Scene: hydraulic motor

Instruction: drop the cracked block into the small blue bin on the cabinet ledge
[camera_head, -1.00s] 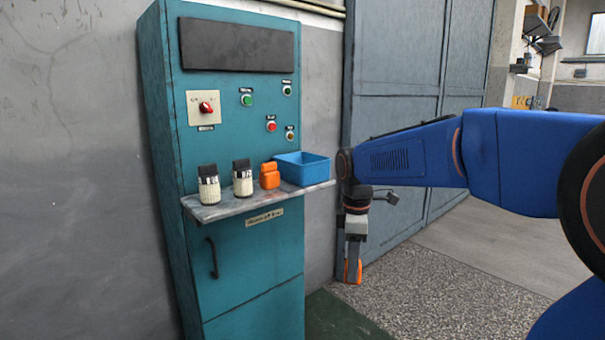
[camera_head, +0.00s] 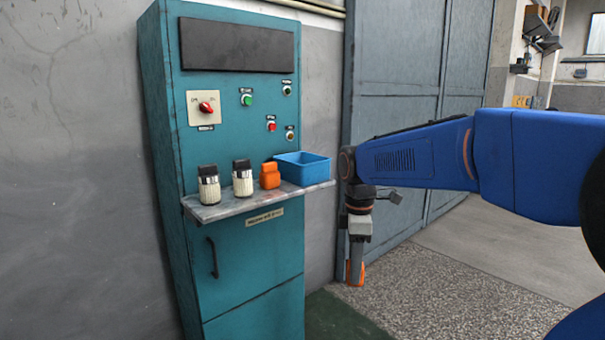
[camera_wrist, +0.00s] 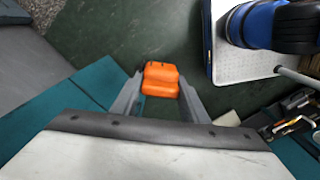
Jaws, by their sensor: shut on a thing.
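My gripper (camera_head: 356,266) points down to the right of the cabinet, below the height of the ledge. It is shut on an orange block (camera_wrist: 160,80), which sits between the two fingers in the wrist view. I cannot make out a crack on it. The small blue bin (camera_head: 308,172) stands at the right end of the cabinet ledge (camera_head: 225,208), up and to the left of my gripper. The bin's inside is mostly hidden by its walls.
A second orange block (camera_head: 270,177) stands on the ledge just left of the bin, with two black-and-white cylinders (camera_head: 208,185) farther left. The teal cabinet (camera_head: 255,270) has knobs and buttons above. Open floor (camera_head: 430,285) lies right of the cabinet.

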